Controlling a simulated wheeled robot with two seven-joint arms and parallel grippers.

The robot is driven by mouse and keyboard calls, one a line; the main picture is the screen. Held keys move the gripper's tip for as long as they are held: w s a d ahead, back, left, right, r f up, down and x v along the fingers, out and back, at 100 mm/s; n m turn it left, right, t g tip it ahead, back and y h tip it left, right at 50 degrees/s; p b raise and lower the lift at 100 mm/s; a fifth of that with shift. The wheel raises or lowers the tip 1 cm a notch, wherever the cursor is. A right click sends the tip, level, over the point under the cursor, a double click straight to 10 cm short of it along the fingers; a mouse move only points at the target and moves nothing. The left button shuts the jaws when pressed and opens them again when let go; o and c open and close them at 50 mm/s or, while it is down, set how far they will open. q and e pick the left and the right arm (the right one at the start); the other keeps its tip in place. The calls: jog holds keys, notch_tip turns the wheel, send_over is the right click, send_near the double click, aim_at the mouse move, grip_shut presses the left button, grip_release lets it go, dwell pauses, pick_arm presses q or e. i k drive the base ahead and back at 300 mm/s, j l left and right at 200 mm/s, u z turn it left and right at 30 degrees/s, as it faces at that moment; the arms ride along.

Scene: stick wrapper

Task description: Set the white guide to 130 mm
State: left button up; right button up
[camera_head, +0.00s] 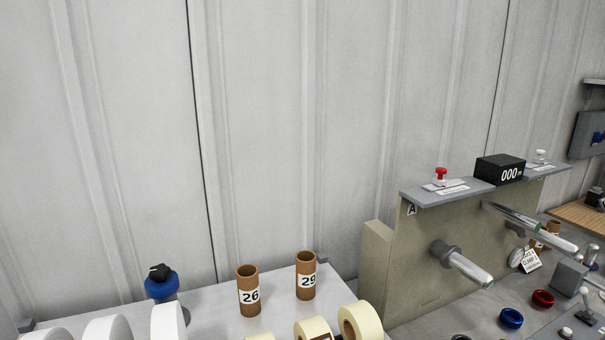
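The machine panel (412,270) stands at the right with a grey shelf (420,197) along its top. A small white knob (541,156) stands on a labelled plate at the shelf's far right end. It may be part of the white guide, but I cannot tell for sure. A red knob (440,175) stands on a similar plate at the shelf's left end. Between them, a black display box (499,169) reads 000, with small unit letters. The scale marks on the plates are too small to read. Neither of my grippers is in view.
Cardboard cores marked 26 (249,291) and 29 (305,276) stand on a light table (215,325) with white and cream rolls. A blue-and-black bottle-like object (161,282) is at left. Metal shafts (465,266) stick out from the panel. Blue (511,318) and red (543,298) rings lie below.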

aim_at(538, 160)
jog(key=k+j+z, duration=0.1)
jog(key=z, duration=0.9)
jog(key=i+z, duration=0.1)
jog(key=z, duration=0.3)
